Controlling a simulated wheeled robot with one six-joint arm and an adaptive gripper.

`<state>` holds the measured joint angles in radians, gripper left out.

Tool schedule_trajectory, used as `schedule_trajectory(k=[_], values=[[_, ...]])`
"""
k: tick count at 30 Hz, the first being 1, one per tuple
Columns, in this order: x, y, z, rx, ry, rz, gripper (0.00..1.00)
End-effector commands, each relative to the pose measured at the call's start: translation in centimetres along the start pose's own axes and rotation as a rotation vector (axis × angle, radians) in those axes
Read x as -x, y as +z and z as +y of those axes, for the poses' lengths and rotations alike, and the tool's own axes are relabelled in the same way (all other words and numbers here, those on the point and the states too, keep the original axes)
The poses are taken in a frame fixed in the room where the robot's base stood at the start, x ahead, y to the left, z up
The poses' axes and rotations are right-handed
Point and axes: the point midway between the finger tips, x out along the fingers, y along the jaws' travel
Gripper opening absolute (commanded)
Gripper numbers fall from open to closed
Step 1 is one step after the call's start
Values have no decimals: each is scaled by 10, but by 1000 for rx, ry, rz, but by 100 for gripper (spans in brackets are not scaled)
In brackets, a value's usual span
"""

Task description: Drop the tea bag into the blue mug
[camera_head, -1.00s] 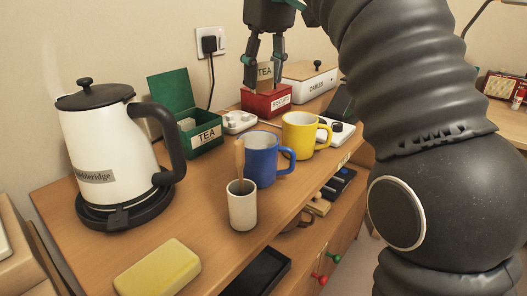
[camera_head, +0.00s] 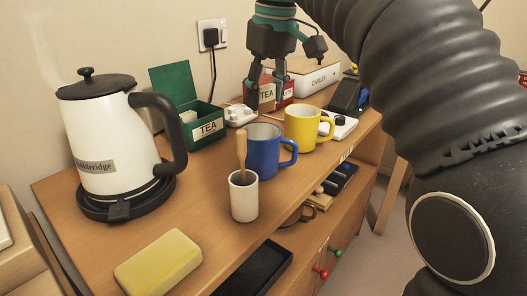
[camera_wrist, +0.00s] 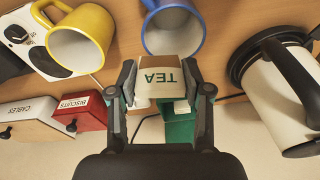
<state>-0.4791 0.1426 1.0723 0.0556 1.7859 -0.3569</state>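The tea bag (camera_head: 267,91), tan with a white TEA label, is held between the two fingers of my gripper (camera_head: 267,104). It also shows between the fingers in the wrist view (camera_wrist: 170,76). The blue mug (camera_head: 262,157) stands upright on the desk, its handle to the right. In the head view the gripper and bag are above and just behind the mug. In the wrist view the mug's open mouth (camera_wrist: 173,30) lies just beyond the bag, which overlaps the rim's near edge. The mug looks empty inside.
The yellow mug (camera_head: 302,132) stands close right of the blue mug. A white cup (camera_head: 244,203) with a wooden stick stands in front. The open green tea box (camera_head: 184,135) and kettle (camera_head: 105,145) are left. A red biscuits tin (camera_head: 285,90) and cables box (camera_head: 318,78) are behind.

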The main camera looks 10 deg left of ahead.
Motion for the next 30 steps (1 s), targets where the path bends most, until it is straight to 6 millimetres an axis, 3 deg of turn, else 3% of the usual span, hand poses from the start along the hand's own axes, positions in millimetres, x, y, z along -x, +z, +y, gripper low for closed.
schedule_trajectory(k=[1, 3, 14, 30], values=[[0, 0, 0, 0, 0, 0, 66], [0, 0, 0, 0, 0, 0, 76], [4, -1, 0, 0, 0, 0, 76], [58, -10, 0, -1, 0, 1, 76]])
